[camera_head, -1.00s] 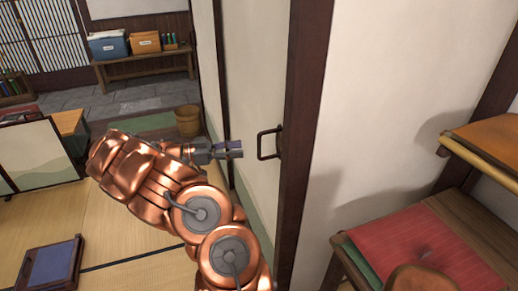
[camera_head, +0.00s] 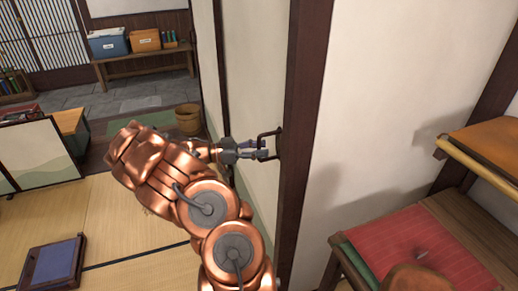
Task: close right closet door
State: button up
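The right closet door (camera_head: 250,90) is a pale sliding panel with a dark wooden edge (camera_head: 305,110), seen edge-on at the middle of the head view. A dark D-shaped handle (camera_head: 270,133) sticks out to the left from that edge. My gripper (camera_head: 266,150) has its fingertips at the handle, overlapping it in the picture. The fingers look apart, one on the upper side and one lower. I cannot tell whether they touch the handle bar. The closet interior with its shelves shows to the right of the edge.
Inside the closet at right are a wooden shelf (camera_head: 485,140) and a red cushion (camera_head: 415,240). A wooden bucket (camera_head: 188,120) stands beyond my arm. A low screen (camera_head: 40,155) and a blue tray (camera_head: 53,263) are at left. Tatami floor is free between them and my arm.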

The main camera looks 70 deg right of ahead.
grip_shut()
dwell(0.4)
jog(key=shift+s+f+b, duration=0.1)
jog(key=shift+f+b, duration=0.1)
jog(key=shift+b, duration=0.45)
